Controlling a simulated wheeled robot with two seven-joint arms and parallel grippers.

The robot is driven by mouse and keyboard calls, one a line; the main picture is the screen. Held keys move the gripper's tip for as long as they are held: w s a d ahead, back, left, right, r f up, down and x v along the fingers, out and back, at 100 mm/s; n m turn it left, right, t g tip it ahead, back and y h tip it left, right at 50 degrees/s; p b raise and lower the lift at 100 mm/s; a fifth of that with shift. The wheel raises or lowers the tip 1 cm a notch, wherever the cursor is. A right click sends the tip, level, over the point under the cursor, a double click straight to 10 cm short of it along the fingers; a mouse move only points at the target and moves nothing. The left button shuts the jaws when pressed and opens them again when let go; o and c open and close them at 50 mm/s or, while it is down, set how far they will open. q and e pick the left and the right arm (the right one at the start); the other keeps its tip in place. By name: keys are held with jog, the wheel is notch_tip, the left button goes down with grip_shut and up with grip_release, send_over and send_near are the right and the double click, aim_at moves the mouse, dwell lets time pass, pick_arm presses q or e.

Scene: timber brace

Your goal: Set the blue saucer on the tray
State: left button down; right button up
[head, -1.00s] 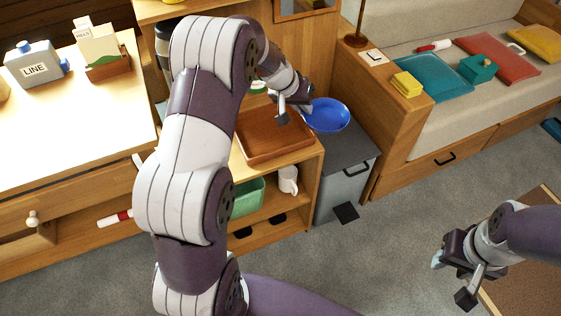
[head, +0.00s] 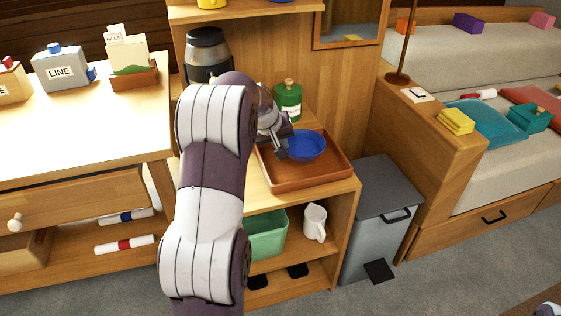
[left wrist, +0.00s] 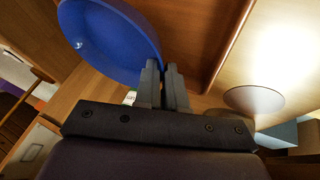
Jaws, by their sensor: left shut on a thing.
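The blue saucer (head: 306,146) is over the brown tray (head: 318,181) on the low cabinet in the head view. My left gripper (head: 281,146) is shut on the saucer's left edge. In the left wrist view the saucer (left wrist: 112,38) looks tilted in the picture, with its rim at the closed fingers (left wrist: 163,85). I cannot tell whether its underside touches the tray. The tray's front and right parts are bare. My right gripper is out of view; only a bit of my right arm shows at the bottom right corner.
A green canister (head: 288,103) stands just behind the tray, and a dark jar (head: 207,55) stands to the left. A grey bin (head: 375,200) is right of the cabinet. A green bin (head: 267,235) and a white mug (head: 314,222) sit on the shelf below.

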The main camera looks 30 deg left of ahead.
aim_at(279, 164)
pick_arm(q)
jog(key=shift+a+f, duration=0.2)
jog(key=shift+f, duration=0.2)
notch_tip(279, 164, down, 4)
jog(key=shift+r+b, duration=0.25)
jog(key=shift+b, duration=0.85)
jog(key=shift+r, duration=0.15)
jog(key=c, duration=1.5)
grip_release()
jog(key=shift+s+f, duration=0.1)
jog(key=shift+f, duration=0.1)
jog(key=p+v, duration=0.4)
jog(key=v, duration=0.8)
jog(key=s+d+f+m+g, duration=0.1)
jog(key=s+d+f+m, duration=0.1)
jog(key=s+d, duration=0.4)
jog(key=s+d+f+m+g, duration=0.2)
jog(key=s+d+f+m, duration=0.1)
jog(key=s+d+f, duration=0.2)
jog(key=s+d+f+m+g, duration=0.1)
jog(key=s+d+f+m, duration=0.2)
jog(key=s+d, duration=0.6)
jog(key=shift+d+f+g, duration=0.3)
jog(key=shift+d+g, duration=0.1)
jog(key=shift+d, duration=0.25)
